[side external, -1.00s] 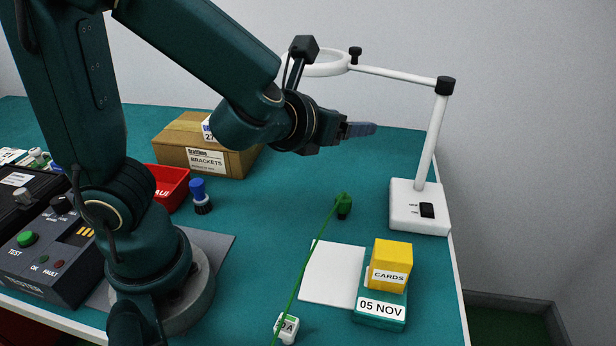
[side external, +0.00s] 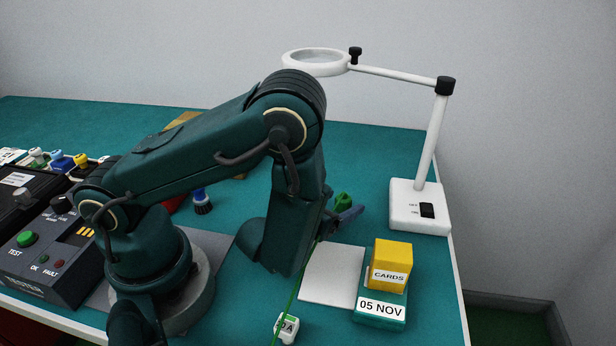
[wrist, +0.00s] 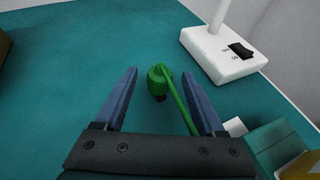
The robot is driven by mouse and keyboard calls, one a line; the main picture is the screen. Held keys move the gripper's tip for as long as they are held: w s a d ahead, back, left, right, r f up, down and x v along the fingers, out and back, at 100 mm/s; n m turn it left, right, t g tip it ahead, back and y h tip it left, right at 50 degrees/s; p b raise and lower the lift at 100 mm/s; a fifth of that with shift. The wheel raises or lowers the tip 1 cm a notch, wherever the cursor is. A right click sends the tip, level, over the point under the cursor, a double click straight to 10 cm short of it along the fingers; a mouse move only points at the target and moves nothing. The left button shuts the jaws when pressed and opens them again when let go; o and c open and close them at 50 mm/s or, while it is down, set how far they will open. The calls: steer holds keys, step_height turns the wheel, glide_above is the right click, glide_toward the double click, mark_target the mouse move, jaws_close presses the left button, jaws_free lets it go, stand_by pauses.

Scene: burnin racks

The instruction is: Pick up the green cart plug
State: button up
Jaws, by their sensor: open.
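The green cart plug (wrist: 158,81) stands on the teal bench top, with a green cable (wrist: 180,103) running from it toward the lower right in the wrist view. My gripper (wrist: 168,72) is open, with its two blue fingers on either side of the plug in that view and nothing held. In the side view the plug (side external: 342,200) shows just behind a blue finger of my gripper (side external: 346,215), partly hidden by it and by my arm. I cannot tell whether a finger touches the plug.
A white magnifier lamp base (side external: 418,207) stands to the right. A yellow CARDS box (side external: 390,258) sits on a teal box (side external: 380,309), beside a white sheet (side external: 333,275).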

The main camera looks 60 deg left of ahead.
steer(key=shift+x, duration=2.55)
steer(key=shift+s, duration=0.1)
jaws_close()
